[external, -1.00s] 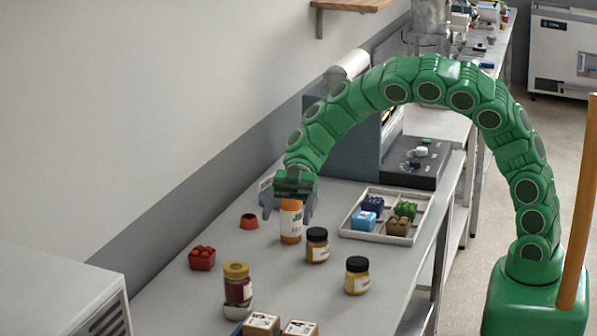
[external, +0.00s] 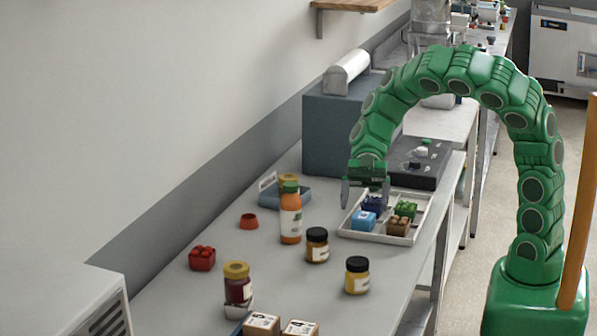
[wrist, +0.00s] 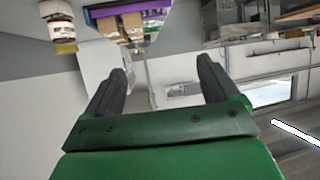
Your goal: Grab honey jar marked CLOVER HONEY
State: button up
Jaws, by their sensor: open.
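Two small dark-lidded jars stand on the bench in the external view: an amber one (external: 317,246) and a yellower one (external: 357,277). A gold-lidded dark red jar (external: 237,286) stands nearer on a small white stand. I cannot read any label, so I cannot tell which jar is CLOVER HONEY. My gripper (external: 365,198) is open and empty, above the left back part of the divided tray. In the wrist view my open fingers (wrist: 162,70) have nothing between them; a dark red jar (wrist: 62,27) appears upside down at top left.
An orange bottle (external: 290,222) stands left of the divided tray (external: 390,239), which holds several small coloured cartons. A red bowl (external: 249,221), a red carton (external: 202,259) and cardboard boxes (external: 262,325) are on the bench. A grey machine (external: 335,133) stands behind.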

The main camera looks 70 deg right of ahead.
send_near(357, 269)
jog(key=shift+s+a+f, duration=0.2)
jog(key=shift+f, duration=0.4)
jog(key=shift+s+a+f, duration=0.2)
jog(key=shift+f, duration=0.4)
jog(key=shift+x, duration=1.35)
jog(key=shift+w+a+f, duration=0.1)
jog(key=shift+a+f, duration=0.1)
jog(key=shift+a, duration=0.45)
jog(key=shift+w+a+f, duration=0.1)
jog(key=shift+a+f, duration=0.1)
jog(key=shift+a, duration=0.45)
jog(key=shift+x, duration=1.2)
jog(key=shift+c, duration=0.5)
jog(key=c, duration=1.2)
